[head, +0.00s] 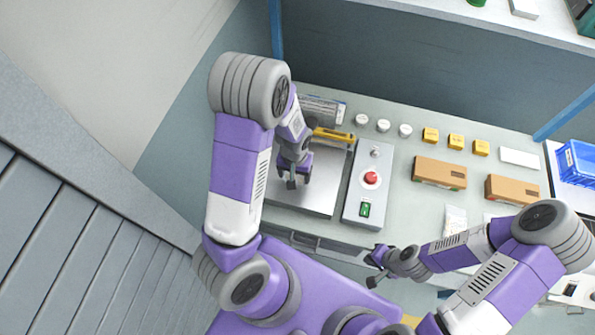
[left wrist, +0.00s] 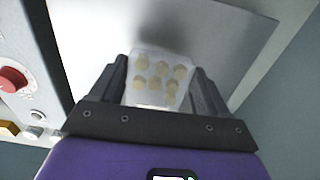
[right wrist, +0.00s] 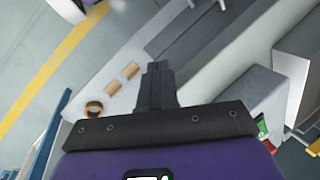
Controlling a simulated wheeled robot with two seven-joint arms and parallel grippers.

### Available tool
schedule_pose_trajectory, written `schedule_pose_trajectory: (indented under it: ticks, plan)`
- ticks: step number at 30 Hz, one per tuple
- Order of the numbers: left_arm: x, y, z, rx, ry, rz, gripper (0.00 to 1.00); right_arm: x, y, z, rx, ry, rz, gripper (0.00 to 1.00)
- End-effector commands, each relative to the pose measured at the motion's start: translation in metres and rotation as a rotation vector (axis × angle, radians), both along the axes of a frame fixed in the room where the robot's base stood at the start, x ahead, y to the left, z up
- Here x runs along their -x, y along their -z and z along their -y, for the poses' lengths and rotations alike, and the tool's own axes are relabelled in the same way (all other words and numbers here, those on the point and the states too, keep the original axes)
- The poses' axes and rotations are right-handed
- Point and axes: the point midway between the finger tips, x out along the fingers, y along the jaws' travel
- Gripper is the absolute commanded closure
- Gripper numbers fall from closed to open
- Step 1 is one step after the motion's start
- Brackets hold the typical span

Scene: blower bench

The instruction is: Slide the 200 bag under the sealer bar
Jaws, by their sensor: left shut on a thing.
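A clear bag (left wrist: 158,72) with several pale tan discs in it is between the fingers of my left gripper (left wrist: 160,88), which is shut on it. Its number cannot be read. In the head view my left gripper (head: 291,183) is low over the left part of the sealer's bare metal plate (head: 322,190), and the bag is hidden there. The yellow-topped sealer bar (head: 333,135) lies at the back of the plate, beyond the gripper. The plate also fills much of the left wrist view (left wrist: 90,40). My right gripper (head: 374,271) is shut and empty in front of the bench; its fingers touch in the right wrist view (right wrist: 157,85).
A grey control box (head: 368,190) with a red button (head: 371,178) stands right of the plate. White jars (head: 383,125), small yellow boxes (head: 455,141) and brown cartons (head: 439,173) stand further right. A pale packet (head: 455,221) lies near the front edge.

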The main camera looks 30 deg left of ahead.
Motion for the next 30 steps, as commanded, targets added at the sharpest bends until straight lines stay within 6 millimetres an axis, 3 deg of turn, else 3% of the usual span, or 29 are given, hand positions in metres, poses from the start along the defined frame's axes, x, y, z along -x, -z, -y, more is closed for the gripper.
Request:
schedule_pose_trajectory:
  ticks: [18, 30]
  plan:
    - [-0.011, 0.027, -0.002, 0.000, 0.002, 0.000, 0.57, 0.000, 0.024, 0.000, 0.000, 0.000, 0.000, 1.00]
    - [-0.034, 0.025, -0.007, 0.000, 0.003, 0.002, 0.57, 0.000, 0.025, 0.000, 0.000, 0.000, 0.000, 1.00]
